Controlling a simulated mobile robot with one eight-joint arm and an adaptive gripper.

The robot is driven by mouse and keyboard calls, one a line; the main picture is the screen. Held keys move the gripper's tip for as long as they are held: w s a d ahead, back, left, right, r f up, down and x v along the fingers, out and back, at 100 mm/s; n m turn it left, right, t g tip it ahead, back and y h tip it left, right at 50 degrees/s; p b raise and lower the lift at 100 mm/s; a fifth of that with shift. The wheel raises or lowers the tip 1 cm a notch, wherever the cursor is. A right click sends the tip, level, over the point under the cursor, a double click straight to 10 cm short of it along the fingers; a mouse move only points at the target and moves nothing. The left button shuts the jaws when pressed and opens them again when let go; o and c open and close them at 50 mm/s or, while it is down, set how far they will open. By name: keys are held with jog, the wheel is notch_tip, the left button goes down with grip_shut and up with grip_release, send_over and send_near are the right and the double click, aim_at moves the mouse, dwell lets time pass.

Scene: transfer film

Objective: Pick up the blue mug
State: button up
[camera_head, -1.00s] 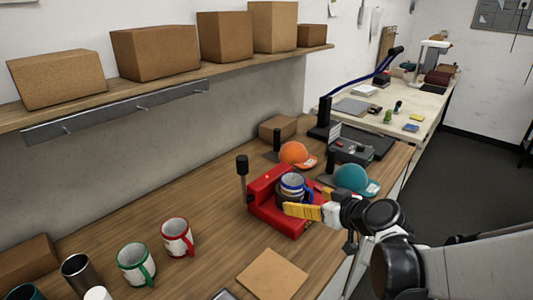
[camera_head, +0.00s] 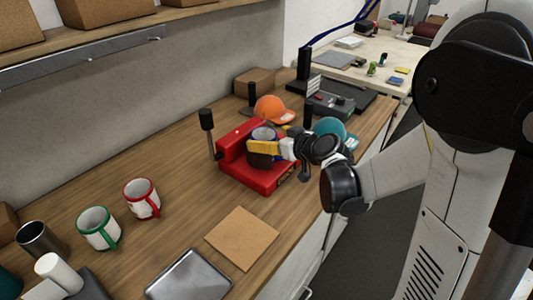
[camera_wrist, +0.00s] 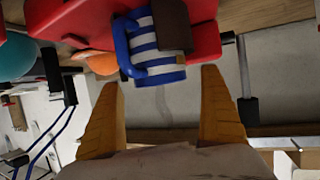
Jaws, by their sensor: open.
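The blue mug, with blue and white stripes and a blue handle, sits in the red mug press (camera_head: 258,178). In the head view its rim (camera_head: 263,134) shows above my gripper (camera_head: 264,147), which hides part of its side. In the wrist view the striped mug (camera_wrist: 158,62) is at the top centre, with its handle on the left and a dark brown pad of the press (camera_wrist: 173,25) covering part of it. My gripper (camera_wrist: 161,84) is open, its yellow fingers spread apart, with the mug just beyond the tips and no clear grip on it.
An orange cap (camera_head: 272,109) and a teal cap (camera_head: 330,127) stand behind the press. A green-handled mug (camera_head: 97,228), a red-handled mug (camera_head: 142,198) and a steel tumbler (camera_head: 39,240) stand at left. A brown square board (camera_head: 242,237) and a metal tray (camera_head: 189,277) lie in front.

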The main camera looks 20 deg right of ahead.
aim_at(265, 133)
jog(key=shift+x, duration=1.25)
jog(key=shift+s, duration=0.1)
jog(key=c, duration=1.5)
jog(key=shift+r, duration=0.1)
